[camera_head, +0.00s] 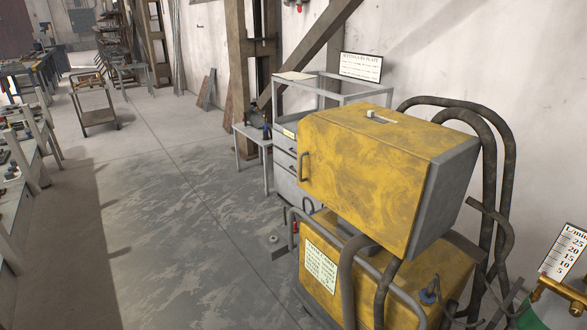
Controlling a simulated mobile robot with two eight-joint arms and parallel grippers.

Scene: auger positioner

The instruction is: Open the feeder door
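The feeder is a worn yellow box (385,122) with a grey side, mounted on top of a larger yellow machine base. Its large yellow front face (362,178) looks like the door and sits flush with the box, so it appears shut. A dark bar handle (304,167) stands on the left end of that face. Neither of my grippers shows in the head view.
Thick dark hoses (490,150) loop behind the box on the right. A grey tube rail (350,270) curves in front of the yellow base (335,292). A grey cabinet (287,165) stands behind. A brass valve (560,290) is at lower right. The floor (190,230) at left is clear.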

